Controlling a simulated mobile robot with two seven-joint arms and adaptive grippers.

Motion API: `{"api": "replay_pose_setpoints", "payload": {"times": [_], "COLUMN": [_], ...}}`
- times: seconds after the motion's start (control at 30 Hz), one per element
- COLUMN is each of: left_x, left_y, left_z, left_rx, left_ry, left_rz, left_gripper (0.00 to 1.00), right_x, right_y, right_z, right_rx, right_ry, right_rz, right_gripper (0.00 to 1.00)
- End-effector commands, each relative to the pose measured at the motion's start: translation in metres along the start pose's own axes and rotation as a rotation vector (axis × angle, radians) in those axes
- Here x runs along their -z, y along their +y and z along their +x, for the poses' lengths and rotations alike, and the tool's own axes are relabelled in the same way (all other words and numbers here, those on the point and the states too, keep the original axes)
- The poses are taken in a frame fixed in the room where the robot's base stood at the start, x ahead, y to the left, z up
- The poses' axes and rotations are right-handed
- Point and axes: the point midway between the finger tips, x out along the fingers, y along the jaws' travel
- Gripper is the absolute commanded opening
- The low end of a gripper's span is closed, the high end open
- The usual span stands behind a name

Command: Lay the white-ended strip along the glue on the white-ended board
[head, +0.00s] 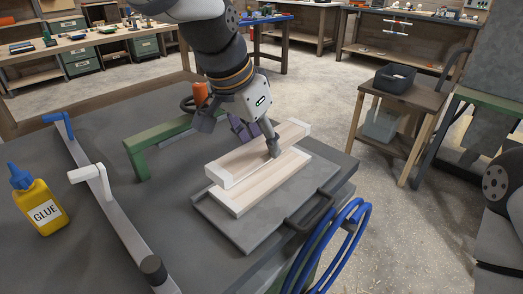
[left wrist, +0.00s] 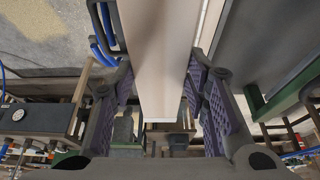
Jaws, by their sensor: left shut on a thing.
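In the left wrist view the strip (left wrist: 160,70) runs lengthwise between the purple pads (left wrist: 159,95). The white-ended board (head: 262,184), also pale wood, lies on a grey tray (head: 245,240). The strip is over the board's far side, roughly parallel to it; I cannot tell whether they touch. No glue line shows on the board's visible part. My right gripper is out of view.
A yellow glue bottle (head: 40,207) with a blue cap stands on the grey bench at left. A long metal clamp (head: 112,215) lies across the bench. A green bracket (head: 155,145) stands behind the tray. Blue hose (head: 340,225) hangs at the bench's front right.

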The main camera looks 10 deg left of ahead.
Motion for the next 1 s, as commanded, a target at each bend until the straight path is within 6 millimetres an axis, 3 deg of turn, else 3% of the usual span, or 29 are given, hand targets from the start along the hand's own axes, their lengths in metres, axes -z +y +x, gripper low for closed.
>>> {"api": "replay_pose_setpoints", "payload": {"times": [0.17,0.33,0.57,0.77,1.0], "left_x": [0.014,0.016,0.02,0.01,0.01], "left_y": [-0.033,-0.051,-0.063,-0.067,-0.067], "left_z": [0.038,0.072,0.089,0.121,0.121], "left_rx": [-0.007,-0.007,-0.003,-0.002,0.001], "left_ry": [-0.011,-0.011,-0.004,-0.005,0.0], "left_rz": [-0.006,-0.006,-0.003,-0.002,-0.001], "left_gripper": [0.11,0.11,0.11,0.11,0.11], "right_x": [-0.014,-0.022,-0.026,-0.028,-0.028], "right_y": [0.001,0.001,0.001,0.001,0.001], "right_z": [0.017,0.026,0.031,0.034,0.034], "right_rx": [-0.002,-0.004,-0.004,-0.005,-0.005], "right_ry": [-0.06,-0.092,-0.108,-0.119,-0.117], "right_rz": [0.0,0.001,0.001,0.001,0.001], "right_gripper": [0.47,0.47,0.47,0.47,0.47]}}
